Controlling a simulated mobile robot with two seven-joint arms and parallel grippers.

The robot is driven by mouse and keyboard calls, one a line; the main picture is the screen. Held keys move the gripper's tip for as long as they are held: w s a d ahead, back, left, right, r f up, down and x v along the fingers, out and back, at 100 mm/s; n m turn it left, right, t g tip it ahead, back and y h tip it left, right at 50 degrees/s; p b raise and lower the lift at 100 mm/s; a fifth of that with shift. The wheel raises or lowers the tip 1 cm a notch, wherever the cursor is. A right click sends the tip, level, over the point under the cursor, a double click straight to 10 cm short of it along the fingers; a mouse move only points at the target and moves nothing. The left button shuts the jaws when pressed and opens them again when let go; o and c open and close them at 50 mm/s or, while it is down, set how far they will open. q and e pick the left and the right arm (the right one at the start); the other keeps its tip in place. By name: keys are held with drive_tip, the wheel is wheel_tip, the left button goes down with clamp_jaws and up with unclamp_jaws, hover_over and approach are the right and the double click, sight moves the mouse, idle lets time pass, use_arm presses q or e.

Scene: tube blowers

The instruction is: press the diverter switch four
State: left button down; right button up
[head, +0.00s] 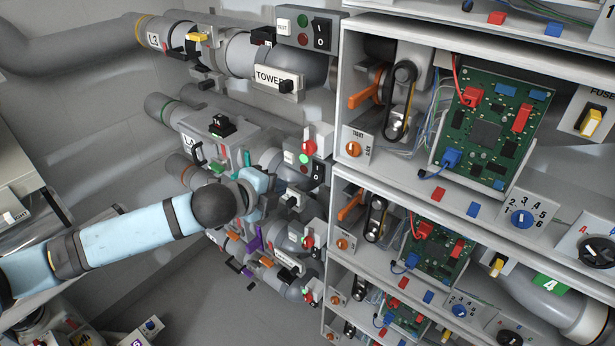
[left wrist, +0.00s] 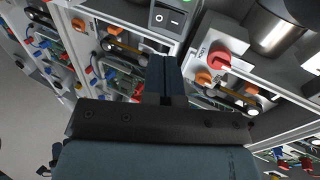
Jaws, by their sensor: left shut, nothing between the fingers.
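Black rocker switches sit on grey panels at the tube ends: an upper one (head: 321,34) and a middle one (head: 318,173), with more lower down. No number four is readable beside these rockers, so I cannot tell which is diverter switch four. In the left wrist view a rocker switch (left wrist: 168,19) marked O and I lies just beyond the fingertips, with a gap in the picture. My left gripper (left wrist: 166,60) is shut and empty. In the head view the left gripper (head: 262,182) is left of the middle rocker, partly hidden by my wrist. My right gripper is not in view.
Grey shelves with green circuit boards (head: 486,122) and blue knobs (head: 521,218) fill the right. A green 4 label (head: 546,283) is on a tube at lower right. A red knob (left wrist: 219,58) is right of the fingers. Tubes with levers crowd around the gripper.

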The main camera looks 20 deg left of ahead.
sight(313, 177)
use_arm(q)
drive_tip(key=p+x, duration=0.1)
drive_tip(key=x, duration=1)
drive_tip(key=shift+w+d+f, duration=0.1)
drive_tip(key=shift+w, duration=0.15)
